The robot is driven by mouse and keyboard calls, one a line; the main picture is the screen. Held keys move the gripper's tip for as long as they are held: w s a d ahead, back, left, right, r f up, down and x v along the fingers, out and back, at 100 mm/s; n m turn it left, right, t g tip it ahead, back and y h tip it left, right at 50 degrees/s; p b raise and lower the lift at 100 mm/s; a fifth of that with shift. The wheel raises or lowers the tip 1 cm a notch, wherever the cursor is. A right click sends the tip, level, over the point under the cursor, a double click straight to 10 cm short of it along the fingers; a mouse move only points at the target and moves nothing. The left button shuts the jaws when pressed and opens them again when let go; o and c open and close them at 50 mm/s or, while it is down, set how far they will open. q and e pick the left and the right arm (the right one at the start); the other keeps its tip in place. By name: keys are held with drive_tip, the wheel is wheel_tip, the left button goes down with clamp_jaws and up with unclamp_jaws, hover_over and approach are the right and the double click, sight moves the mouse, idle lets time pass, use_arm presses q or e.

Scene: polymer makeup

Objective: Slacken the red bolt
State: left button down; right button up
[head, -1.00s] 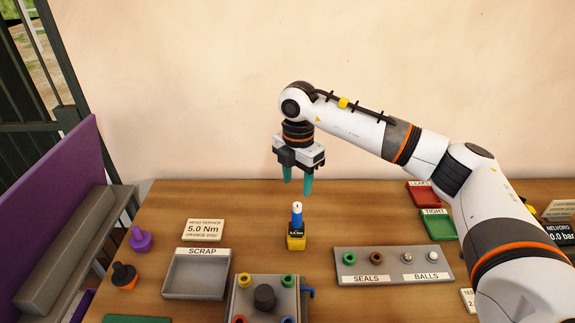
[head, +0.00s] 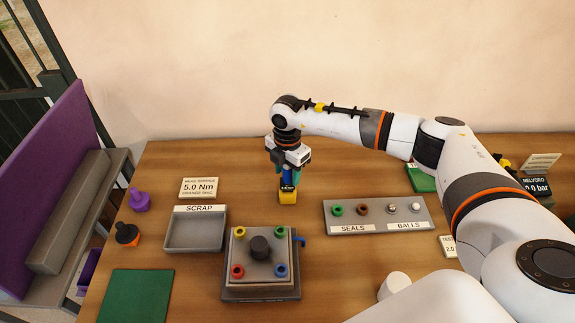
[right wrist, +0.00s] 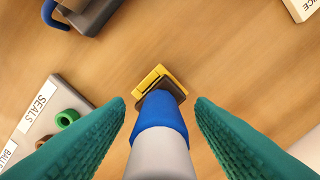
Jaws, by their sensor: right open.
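The red bolt (head: 237,271) sits at the front left corner of a grey fixture block (head: 261,292), which also carries a yellow, a green and a blue bolt around a dark central knob. A blue and white tool (head: 288,178) stands upright in a yellow holder (head: 288,196) behind the block. My right gripper (head: 287,172) is lowered over the tool, its green fingers open. In the right wrist view, the tool (right wrist: 158,125) rises between the two spread fingers (right wrist: 160,108), with gaps visible on both sides. My left gripper is out of view.
A grey scrap tray (head: 195,232) lies left of the block. A rack of seals and balls (head: 376,215) stands to the right. Purple (head: 139,200) and black-orange (head: 126,234) knobs and a green mat (head: 137,295) are at the left.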

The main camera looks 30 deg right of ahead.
clamp_jaws()
drive_tip(key=shift+r+p, duration=0.5)
drive_tip(key=shift+r, duration=0.2)
idle(0.5)
drive_tip(key=shift+r+p, duration=1.6)
drive_tip(key=shift+r, duration=0.75)
